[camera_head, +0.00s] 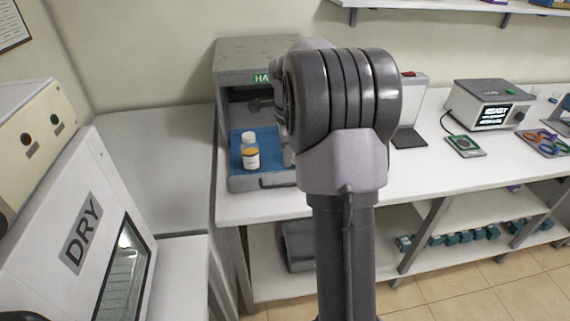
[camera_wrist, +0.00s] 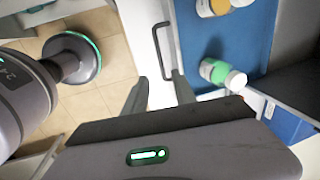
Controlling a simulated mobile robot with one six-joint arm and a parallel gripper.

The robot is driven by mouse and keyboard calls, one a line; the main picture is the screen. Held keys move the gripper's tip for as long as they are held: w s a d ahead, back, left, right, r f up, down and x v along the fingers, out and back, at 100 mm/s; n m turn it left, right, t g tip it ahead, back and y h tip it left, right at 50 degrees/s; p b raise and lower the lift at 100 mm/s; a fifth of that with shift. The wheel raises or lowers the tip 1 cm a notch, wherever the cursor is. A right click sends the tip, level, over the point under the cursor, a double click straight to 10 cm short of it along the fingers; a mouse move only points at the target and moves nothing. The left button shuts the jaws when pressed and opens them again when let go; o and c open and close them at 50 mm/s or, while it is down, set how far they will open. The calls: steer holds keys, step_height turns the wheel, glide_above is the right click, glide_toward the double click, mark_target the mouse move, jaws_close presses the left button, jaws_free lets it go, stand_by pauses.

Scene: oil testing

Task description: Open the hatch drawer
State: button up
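The hatch (camera_head: 230,54) is a grey box on the white counter, its green label partly covered by my arm. Its drawer (camera_head: 240,184) stands out from the front, with a blue floor. In the wrist view the blue drawer floor (camera_wrist: 252,40) is at the upper right, and the dark bar handle (camera_wrist: 163,45) runs along its pale front. My gripper (camera_wrist: 160,77) is open, its fingertips apart near the lower end of the handle; I cannot tell whether they touch it. In the head view my arm hides the gripper.
An orange-labelled bottle (camera_head: 251,159) and another white-capped bottle (camera_head: 248,138) stand in the drawer. A white machine marked DRY (camera_head: 82,235) is at the left.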

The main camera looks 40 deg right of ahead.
steer(key=r, duration=0.4)
steer(key=shift+s+a+p, duration=0.2)
steer(key=shift+s+p, duration=0.1)
steer(key=s+a+r+n+t+y+b, duration=0.1)
steer(key=s+a+n, duration=0.3)
steer(key=a, duration=0.5)
steer(key=s+a+r+n+t+b, duration=0.1)
steer(key=s+a+r+n+b, duration=0.1)
steer(key=s+a+n, duration=0.5)
steer(key=s+a+r+n+t+y+b, duration=0.1)
steer(key=s+a+n, duration=0.1)
steer(key=a, duration=0.9)
steer(key=s+a+f+n+t+y+b, duration=0.1)
steer(key=s+a+f+n, duration=0.3)
steer(key=s, duration=0.5)
steer(key=a+n, duration=0.2)
steer(key=shift+f+n, duration=0.2)
steer(key=shift+n, duration=0.2)
